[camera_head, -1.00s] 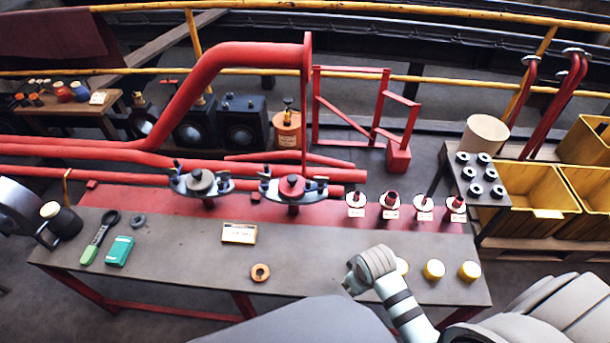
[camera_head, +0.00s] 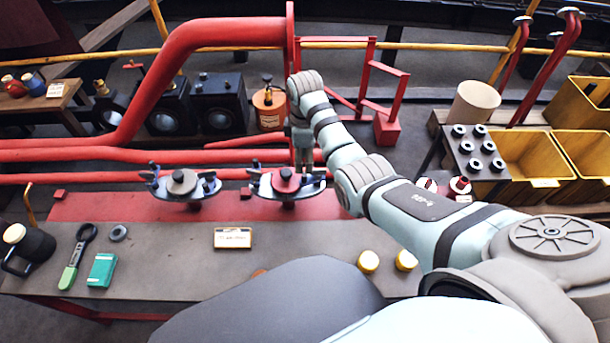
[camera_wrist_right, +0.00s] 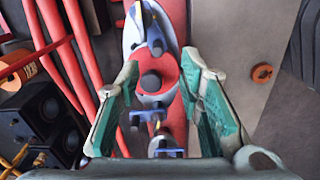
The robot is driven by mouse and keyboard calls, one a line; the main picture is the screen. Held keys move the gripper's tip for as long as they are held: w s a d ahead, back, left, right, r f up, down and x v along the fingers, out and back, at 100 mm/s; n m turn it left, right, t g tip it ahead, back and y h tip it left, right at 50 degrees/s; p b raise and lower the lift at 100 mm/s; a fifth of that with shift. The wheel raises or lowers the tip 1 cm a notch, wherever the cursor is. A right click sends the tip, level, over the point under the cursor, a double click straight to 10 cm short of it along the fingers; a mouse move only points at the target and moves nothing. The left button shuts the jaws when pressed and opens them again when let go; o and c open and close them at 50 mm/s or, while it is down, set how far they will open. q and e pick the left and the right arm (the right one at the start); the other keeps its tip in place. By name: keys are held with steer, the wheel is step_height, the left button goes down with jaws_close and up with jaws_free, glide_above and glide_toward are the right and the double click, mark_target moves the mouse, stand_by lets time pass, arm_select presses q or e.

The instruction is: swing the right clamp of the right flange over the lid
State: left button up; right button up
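The right flange (camera_head: 287,186) stands on the red strip of the bench and carries a red lid with a dark knob (camera_wrist_right: 151,82). Its right clamp (camera_head: 314,180), blue with a brass bolt, is partly hidden by my right gripper (camera_head: 304,165). In the right wrist view, this clamp (camera_wrist_right: 165,146) lies at the bottom, beside the lid, and another blue clamp (camera_wrist_right: 153,40) shows above the lid. My right gripper's fingers are spread open with the flange between them in that view; I see no grip on it. My left gripper is out of view.
The left flange (camera_head: 181,184) with a grey lid stands close by. Red pipes (camera_head: 100,155) run behind. My right arm covers the bench's right part.

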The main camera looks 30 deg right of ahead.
mark_target(304, 175)
steer(key=f, duration=0.2)
steer(key=f+b, duration=0.1)
steer(key=f, duration=0.2)
steer(key=f+b, duration=0.1)
steer(key=f, duration=0.1)
steer(key=shift+w+f, duration=0.15)
steer(key=shift+w, duration=0.1)
steer(key=shift+f+b, duration=0.3)
steer(key=shift+f, duration=0.2)
steer(key=shift+r, duration=0.1)
steer(key=shift+s, duration=0.1)
jaws_close()
